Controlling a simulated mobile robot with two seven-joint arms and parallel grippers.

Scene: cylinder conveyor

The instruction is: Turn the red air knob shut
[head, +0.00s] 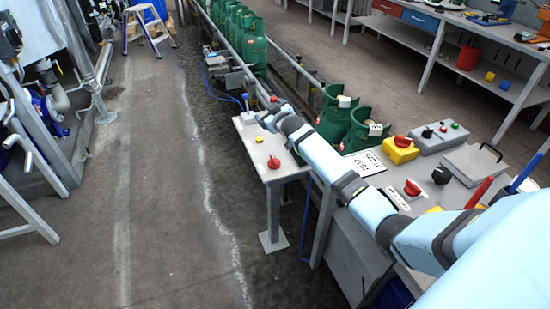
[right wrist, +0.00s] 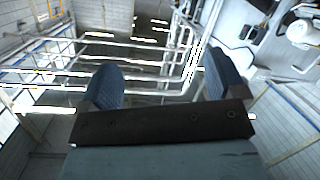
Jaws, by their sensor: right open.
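A small red knob (head: 274,162) sits on the small grey stand (head: 262,178), left of the main bench. My right arm reaches in from the lower right, and its dark far end is above the back of this stand, behind the red knob and apart from it. In the right wrist view my right gripper (right wrist: 160,78) has its two blue-grey fingers apart with nothing between them. No knob shows in that view, only pipes and walls. My left gripper is not in view.
The bench holds a yellow box with a red knob (head: 402,142), another red knob (head: 412,187) and a grey button box (head: 440,136). Green cylinders (head: 255,47) line the conveyor behind. A blue hose (head: 306,215) hangs beside the stand.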

